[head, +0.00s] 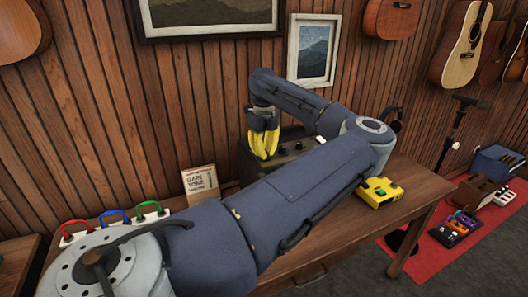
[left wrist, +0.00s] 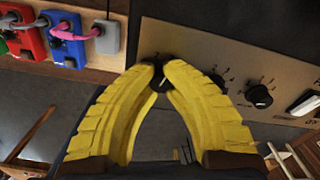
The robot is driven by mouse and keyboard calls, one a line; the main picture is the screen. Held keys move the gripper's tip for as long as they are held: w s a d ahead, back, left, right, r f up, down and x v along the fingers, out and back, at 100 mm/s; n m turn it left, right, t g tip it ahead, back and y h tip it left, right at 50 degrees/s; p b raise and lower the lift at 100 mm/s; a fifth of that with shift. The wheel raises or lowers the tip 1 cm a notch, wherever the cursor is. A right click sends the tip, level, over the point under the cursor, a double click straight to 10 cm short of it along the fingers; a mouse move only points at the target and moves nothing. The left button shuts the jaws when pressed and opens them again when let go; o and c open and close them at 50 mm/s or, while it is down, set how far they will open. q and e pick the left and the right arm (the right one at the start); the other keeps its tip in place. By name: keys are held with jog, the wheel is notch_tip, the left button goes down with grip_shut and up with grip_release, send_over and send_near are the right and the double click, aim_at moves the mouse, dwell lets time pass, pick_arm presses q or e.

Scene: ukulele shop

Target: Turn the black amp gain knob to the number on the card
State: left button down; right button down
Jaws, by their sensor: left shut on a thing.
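The black amp (head: 292,152) stands on the wooden table against the wall, partly hidden behind my arm. My left gripper (head: 265,152) has yellow fingers and points down at the amp's top panel. In the left wrist view my fingertips (left wrist: 160,72) are closed around a black knob (left wrist: 159,80) on the panel (left wrist: 200,45). The fingers hide most of this knob, and I cannot read its setting. A cream card (head: 200,182) stands left of the amp with dark handwriting like "GAIN TO"; its number is too small to read. My right gripper is not in view.
Another black knob (left wrist: 259,97) and a switch (left wrist: 305,103) sit along the panel. A yellow pedal (head: 380,192) lies near the table's right end. A microphone stand (head: 460,125) is beyond the table.

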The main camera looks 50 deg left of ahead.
pick_arm(q)
jog(key=shift+m, duration=0.4)
jog(key=c, duration=1.1)
grip_release()
jog(key=shift+c, duration=0.2)
jog(key=shift+r, duration=0.1)
notch_tip(320, 180, up, 12)
jog(key=shift+s+a, duration=0.1)
